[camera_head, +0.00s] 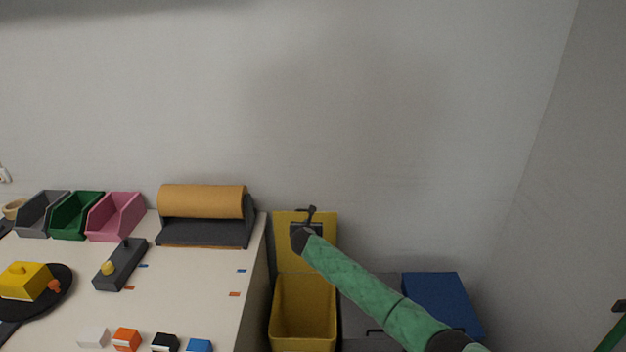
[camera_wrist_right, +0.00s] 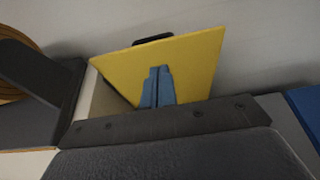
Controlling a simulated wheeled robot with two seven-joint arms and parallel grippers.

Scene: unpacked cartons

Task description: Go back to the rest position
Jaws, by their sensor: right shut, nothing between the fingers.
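My right arm, in a green sleeve, reaches up from the lower right in the head view. Its gripper (camera_head: 308,213) is in front of the raised yellow lid (camera_head: 284,258) of the yellow bin (camera_head: 303,312). In the right wrist view the two blue-grey fingers (camera_wrist_right: 158,88) are together with nothing between them, against the yellow lid (camera_wrist_right: 198,65). I cannot tell whether they touch it. My left gripper is not in view.
A pale table (camera_head: 190,300) on the left holds grey, green and pink trays (camera_head: 116,217), a roll holder (camera_head: 205,233) and several small blocks. A blue bin (camera_head: 440,292) stands right of the yellow one. Walls close the back and right.

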